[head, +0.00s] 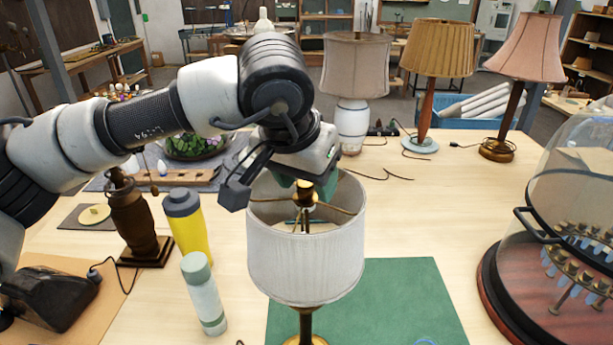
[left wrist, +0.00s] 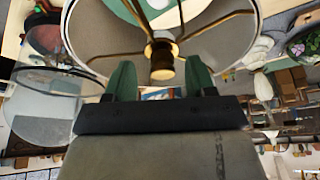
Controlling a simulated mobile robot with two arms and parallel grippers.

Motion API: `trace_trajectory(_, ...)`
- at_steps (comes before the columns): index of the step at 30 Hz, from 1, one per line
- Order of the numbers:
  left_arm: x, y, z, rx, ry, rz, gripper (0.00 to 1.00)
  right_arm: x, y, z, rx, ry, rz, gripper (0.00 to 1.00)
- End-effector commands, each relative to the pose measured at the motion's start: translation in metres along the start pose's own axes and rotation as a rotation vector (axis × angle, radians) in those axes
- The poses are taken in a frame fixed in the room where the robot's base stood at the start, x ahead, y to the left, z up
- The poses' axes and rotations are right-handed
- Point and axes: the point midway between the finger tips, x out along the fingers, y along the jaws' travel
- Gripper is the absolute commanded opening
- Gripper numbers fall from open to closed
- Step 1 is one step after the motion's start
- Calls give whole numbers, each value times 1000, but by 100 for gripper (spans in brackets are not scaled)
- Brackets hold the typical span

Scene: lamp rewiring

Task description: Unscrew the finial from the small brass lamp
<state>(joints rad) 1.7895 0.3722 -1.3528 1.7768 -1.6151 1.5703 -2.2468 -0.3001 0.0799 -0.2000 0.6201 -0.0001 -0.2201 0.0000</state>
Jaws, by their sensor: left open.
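The small brass lamp stands upright on a green mat (head: 420,295), its pale pleated shade (head: 306,250) open at the top. Its brass base (head: 305,325) shows below the shade. The brass finial (head: 305,192) is at the centre of the shade's spokes, partly hidden by my gripper. In the left wrist view the finial (left wrist: 161,62) appears between the fingers, with gaps on both sides. My left gripper (head: 315,187), with green fingers, is over the shade's top opening. It is open in the left wrist view (left wrist: 160,75). My right gripper is in neither view.
A yellow bottle (head: 190,230) and a pale bottle (head: 204,295) stand left of the lamp. A glass dome (head: 570,190) stands on the right. Several shaded lamps, including a pink-shaded one (head: 528,50), line the back. Bare table lies right of the shade.

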Motion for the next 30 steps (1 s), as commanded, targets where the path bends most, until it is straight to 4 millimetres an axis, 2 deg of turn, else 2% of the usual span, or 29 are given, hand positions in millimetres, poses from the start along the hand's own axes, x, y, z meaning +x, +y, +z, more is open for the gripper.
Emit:
trace_trajectory(2, 0, 0, 0, -1, 0, -1, 52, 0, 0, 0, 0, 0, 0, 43)
trace_trajectory(12, 0, 0, 0, -2, 0, -2, 0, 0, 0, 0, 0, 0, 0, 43)
trace_trajectory(17, 3, 1, 1, -71, 0, -33, 0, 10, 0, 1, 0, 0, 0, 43)
trace_trajectory(23, 4, 2, 1, -337, 3, -144, 0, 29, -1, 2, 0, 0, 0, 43)
trace_trajectory(30, 1, 2, 0, -614, -1, -255, 0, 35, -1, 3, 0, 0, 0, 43)
